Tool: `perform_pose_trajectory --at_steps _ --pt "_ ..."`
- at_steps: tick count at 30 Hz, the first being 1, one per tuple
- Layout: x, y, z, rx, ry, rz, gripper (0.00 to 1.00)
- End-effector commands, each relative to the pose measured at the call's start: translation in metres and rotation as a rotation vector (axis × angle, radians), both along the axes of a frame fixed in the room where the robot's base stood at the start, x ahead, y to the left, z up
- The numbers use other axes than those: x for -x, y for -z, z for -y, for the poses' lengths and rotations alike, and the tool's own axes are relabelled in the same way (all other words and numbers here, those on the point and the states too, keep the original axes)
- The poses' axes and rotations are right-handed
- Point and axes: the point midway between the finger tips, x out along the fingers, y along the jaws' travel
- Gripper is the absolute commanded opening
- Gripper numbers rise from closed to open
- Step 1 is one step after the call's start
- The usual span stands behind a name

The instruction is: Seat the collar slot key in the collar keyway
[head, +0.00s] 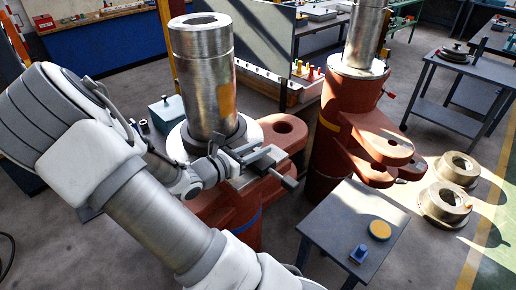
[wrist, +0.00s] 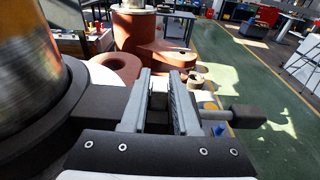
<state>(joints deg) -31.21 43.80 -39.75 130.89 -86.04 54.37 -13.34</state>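The collar (head: 175,141) is a dark ring around the foot of a tall shiny metal column (head: 205,85). It also shows at the left of the wrist view (wrist: 72,95). The collar slot key (wrist: 100,106) appears as a dark grey block against the collar's side, with a stem and dark knob (wrist: 248,116) to the right. My gripper (wrist: 160,85) stands beside the collar, its two grey fingers either side of a grey block that seems to fill the gap. The keyway is hidden; I cannot tell how far the key is in.
A red casting with a holed lug (head: 284,130) lies under the collar. A second red stand (head: 345,125) is to the right. A small grey table (head: 345,215) in front carries a yellow disc (head: 380,229) and a blue part (head: 359,254). Two metal rings (head: 447,203) rest on the floor.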

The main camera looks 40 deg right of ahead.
Motion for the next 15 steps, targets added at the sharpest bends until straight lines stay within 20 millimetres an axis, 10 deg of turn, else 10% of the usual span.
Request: perform_pose_trajectory --at_steps 4,15 --pt "-0.0001 -0.0006 0.0001 0.0 0.0 0.0 0.57" --pt "0.0 -0.0008 -0.0048 -0.001 -0.001 0.001 0.57"
